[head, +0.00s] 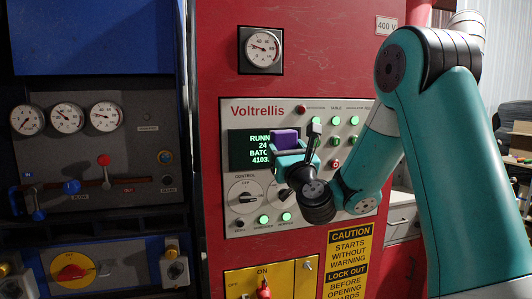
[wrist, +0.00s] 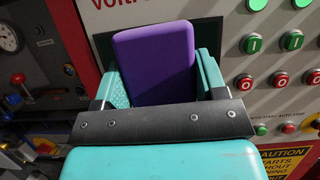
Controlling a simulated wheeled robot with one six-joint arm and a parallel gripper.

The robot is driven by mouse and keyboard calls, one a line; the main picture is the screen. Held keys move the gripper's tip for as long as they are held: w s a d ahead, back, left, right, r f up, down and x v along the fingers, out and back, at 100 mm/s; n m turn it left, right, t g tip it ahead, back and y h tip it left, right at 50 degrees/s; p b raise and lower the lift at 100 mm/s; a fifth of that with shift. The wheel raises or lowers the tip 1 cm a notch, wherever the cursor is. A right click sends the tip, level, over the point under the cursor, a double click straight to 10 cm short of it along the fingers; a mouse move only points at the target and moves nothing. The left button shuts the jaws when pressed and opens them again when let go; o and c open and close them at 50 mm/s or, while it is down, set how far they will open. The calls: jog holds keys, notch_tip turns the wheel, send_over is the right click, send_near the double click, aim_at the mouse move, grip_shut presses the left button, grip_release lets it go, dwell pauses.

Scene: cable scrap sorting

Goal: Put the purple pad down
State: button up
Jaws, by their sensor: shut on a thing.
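The purple pad (wrist: 155,65) is a rounded block held upright between the teal fingers of my gripper (wrist: 160,88) in the wrist view. In the head view the pad (head: 285,139) shows small, in front of the lit display of the control panel. My gripper (head: 290,158) is shut on it and holds it in the air. The lower part of the pad is hidden behind the dark gripper bar in the wrist view.
A red cabinet with the Voltrellis panel (head: 299,108) stands close behind my gripper, with buttons and a control dial (head: 244,196). A yellow switch plate (head: 283,281) is below. A blue machine (head: 95,40) with gauges and levers stands at left. No clear flat surface shows near the pad.

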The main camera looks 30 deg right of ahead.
notch_tip(320, 180, down, 8)
jog(key=b, duration=0.7)
jog(key=shift+r+b, duration=0.15)
jog(key=shift+b, duration=0.15)
